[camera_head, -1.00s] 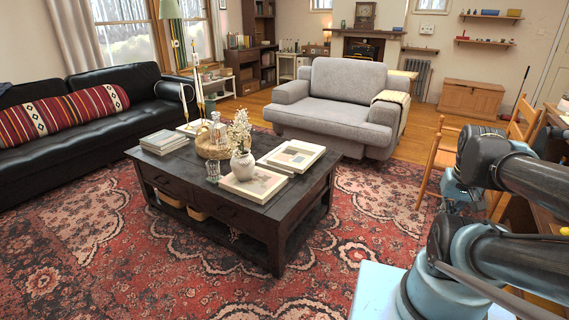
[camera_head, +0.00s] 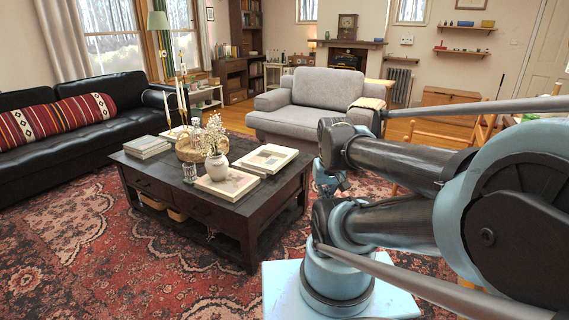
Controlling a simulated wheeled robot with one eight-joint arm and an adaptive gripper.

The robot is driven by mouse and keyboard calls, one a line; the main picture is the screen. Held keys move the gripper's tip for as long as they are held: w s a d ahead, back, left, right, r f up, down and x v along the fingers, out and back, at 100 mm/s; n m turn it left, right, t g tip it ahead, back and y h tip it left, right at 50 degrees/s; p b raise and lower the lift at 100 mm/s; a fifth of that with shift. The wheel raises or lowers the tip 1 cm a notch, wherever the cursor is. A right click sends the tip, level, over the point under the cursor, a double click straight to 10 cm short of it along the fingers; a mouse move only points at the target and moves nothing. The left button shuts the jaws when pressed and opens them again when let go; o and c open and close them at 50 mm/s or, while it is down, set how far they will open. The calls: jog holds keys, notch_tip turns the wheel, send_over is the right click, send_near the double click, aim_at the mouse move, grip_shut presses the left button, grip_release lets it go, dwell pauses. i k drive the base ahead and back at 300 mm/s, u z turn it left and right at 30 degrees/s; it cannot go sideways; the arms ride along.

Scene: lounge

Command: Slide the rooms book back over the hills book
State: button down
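Two large pale books lie on the dark coffee table (camera_head: 262,203). The near book (camera_head: 236,186) is at the front edge, with a white flower vase (camera_head: 217,169) at its back left, on or against it. The far book (camera_head: 268,157) lies to its right and further back, and a pale edge shows under its left front side. The covers are too small to tell which is the rooms book or the hills book. My gripper (camera_head: 334,184) hangs small and dark below my folded arm, right of the table and apart from the books. Its fingers are unclear.
A glass (camera_head: 189,174), a basket tray (camera_head: 187,151) with a decanter and a book stack (camera_head: 147,146) share the tabletop. A grey armchair (camera_head: 310,106) stands behind the table, a black sofa (camera_head: 92,122) at left. Open rug (camera_head: 130,270) lies in front.

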aim_at(269, 159)
jog(key=u, duration=0.05)
jog(key=i, duration=1)
jog(key=z, duration=0.05)
